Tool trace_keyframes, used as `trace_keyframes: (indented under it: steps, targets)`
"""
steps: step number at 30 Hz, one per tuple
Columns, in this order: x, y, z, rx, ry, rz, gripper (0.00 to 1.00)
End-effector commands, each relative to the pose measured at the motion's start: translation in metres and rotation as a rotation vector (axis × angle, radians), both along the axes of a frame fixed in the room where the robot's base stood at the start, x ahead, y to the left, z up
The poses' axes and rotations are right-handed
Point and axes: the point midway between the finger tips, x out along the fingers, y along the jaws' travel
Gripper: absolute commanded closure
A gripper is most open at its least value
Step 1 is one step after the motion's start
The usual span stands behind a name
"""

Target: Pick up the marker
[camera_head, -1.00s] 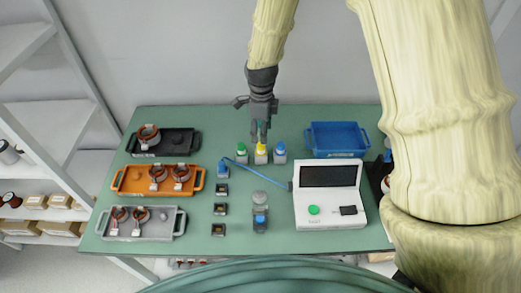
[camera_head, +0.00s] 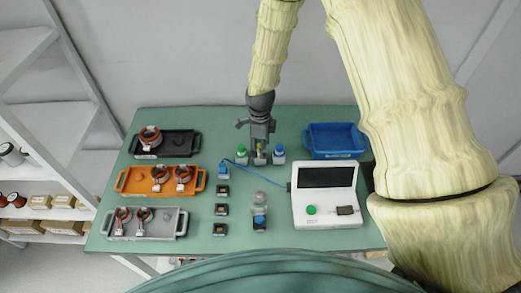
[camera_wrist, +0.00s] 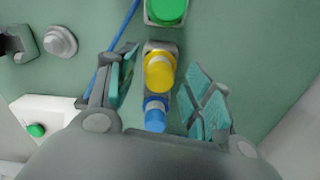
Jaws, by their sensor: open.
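Three small capped marker-like items stand in a row near the back of the green table: green-capped (camera_head: 242,151), yellow-capped (camera_head: 260,149) and blue-capped (camera_head: 279,150). I cannot tell which one the task means. My gripper (camera_head: 259,154) points down over the yellow-capped one and partly hides it. In the wrist view, the yellow cap (camera_wrist: 160,72) lies between my open fingers, with gaps on both sides. The green cap (camera_wrist: 166,9) is beyond the fingertips, and the blue cap (camera_wrist: 155,115) is nearer the palm, partly hidden.
Black (camera_head: 185,136), orange (camera_head: 130,190) and grey (camera_head: 104,226) trays with round copper-coloured parts stand at the left. A blue bin (camera_head: 336,153) is at the back right. A white device (camera_head: 324,208) with a dark screen stands front right. A blue cable (camera_wrist: 128,22) runs beside the left finger.

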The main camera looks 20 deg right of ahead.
Motion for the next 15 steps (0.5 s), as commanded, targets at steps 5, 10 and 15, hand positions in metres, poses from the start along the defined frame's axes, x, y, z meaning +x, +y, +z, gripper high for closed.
trace_keyframes:
  steps: [5, 10, 15]
  targets:
    - [-0.0001, 0.0, -0.0096, 0.0, 0.001, 0.0, 0.49]
    - [0.0003, 0.0, -0.0122, 0.0, -0.001, 0.0, 0.49]
    - [0.0002, 0.0, -0.0122, 0.0, -0.001, 0.0, 0.54]
